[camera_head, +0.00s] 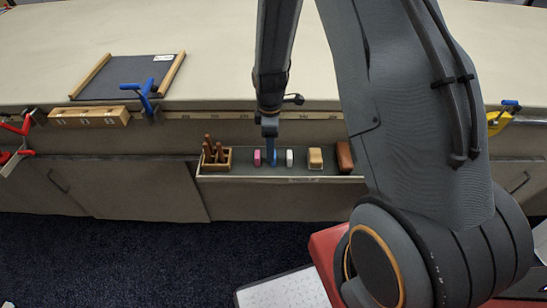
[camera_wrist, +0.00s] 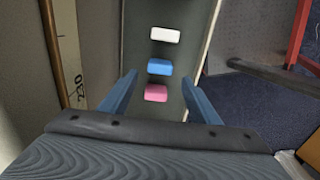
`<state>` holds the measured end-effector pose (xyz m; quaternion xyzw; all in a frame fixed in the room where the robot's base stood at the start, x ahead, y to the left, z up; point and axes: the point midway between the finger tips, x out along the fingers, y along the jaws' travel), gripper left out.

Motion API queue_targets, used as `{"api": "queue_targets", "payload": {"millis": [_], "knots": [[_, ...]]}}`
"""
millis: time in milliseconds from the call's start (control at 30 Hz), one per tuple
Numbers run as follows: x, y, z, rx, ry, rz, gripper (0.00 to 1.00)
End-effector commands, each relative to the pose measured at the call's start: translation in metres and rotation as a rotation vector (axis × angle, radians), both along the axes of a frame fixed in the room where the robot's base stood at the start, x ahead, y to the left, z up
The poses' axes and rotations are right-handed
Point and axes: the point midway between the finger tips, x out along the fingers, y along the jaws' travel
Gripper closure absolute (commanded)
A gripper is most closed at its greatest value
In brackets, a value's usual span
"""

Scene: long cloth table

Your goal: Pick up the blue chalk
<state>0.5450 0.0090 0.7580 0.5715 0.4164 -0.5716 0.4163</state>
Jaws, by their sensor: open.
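The blue chalk (camera_wrist: 159,67) is a small block on the dark floor of a narrow tray (camera_head: 225,179) along the table's front side. In the wrist view it lies between the pink chalk (camera_wrist: 156,93) and the white chalk (camera_wrist: 165,34), apart from both. My gripper (camera_wrist: 160,79) is open and empty, its blue fingers on either side of the tray's middle, with the pink block between them and the blue block just beyond the tips. In the head view my gripper (camera_head: 270,148) hangs over the tray and partly hides the blue chalk.
The tray also holds a wooden holder with brown sticks (camera_head: 216,156), a tan block (camera_head: 315,158) and a brown block (camera_head: 345,157). A blue clamp (camera_head: 146,98) and a wooden block (camera_head: 88,117) sit at the table edge. A dark board (camera_head: 128,78) lies on the table.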

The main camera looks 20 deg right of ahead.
Motion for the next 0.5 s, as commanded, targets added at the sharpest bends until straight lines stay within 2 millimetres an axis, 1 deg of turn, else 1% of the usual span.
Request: {"api": "queue_targets", "payload": {"millis": [167,367,500], "knots": [[-0.001,-0.002,-0.012,0.000,0.002,-0.002,0.44],[-0.002,-0.006,-0.035,0.000,0.003,-0.003,0.44],[-0.001,-0.006,-0.049,0.001,0.002,-0.002,0.44]]}}
